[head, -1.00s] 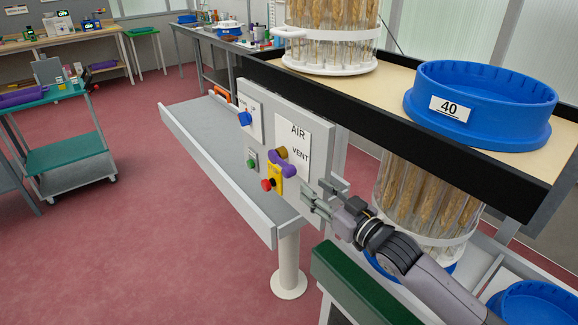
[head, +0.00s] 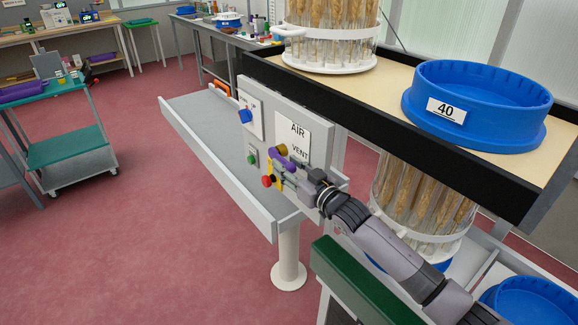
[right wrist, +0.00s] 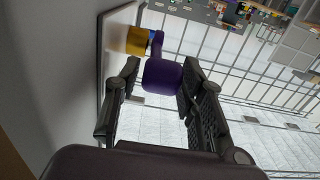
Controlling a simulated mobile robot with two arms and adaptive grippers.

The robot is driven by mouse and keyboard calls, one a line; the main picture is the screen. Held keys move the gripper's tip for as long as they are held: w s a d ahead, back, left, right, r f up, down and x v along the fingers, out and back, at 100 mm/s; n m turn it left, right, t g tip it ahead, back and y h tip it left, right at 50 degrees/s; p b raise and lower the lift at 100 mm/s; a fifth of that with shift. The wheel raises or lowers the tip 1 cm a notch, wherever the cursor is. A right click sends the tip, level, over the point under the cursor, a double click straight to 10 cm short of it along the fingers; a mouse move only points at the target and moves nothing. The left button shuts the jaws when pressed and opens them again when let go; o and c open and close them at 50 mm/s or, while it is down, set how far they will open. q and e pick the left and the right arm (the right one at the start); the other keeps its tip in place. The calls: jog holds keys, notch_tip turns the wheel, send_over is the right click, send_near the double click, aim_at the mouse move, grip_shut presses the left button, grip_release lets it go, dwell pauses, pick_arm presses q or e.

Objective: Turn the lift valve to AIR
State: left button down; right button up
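The lift valve has a brass-coloured hub (head: 281,149) and a purple handle (head: 291,163), on a white plate (head: 296,130) marked AIR above and VENT below. The handle slants down from the hub towards the VENT side. My right gripper (head: 283,178) is at the handle's lower end, partly covering it. In the right wrist view, the purple grip (right wrist: 162,77) lies between the open fingers (right wrist: 160,67), close to the right finger, with a gap on the left. The yellow hub (right wrist: 137,41) is beyond it. My left gripper is out of view.
A red button (head: 267,181) on a yellow plate sits just below the valve, close to my right gripper. A green button (head: 252,159) and a blue knob (head: 245,116) are to the left. The shelf with the blue tub (head: 478,105) is above my right arm.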

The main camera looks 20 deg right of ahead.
jog(key=shift+c, duration=0.3)
grip_shut()
dwell(0.3)
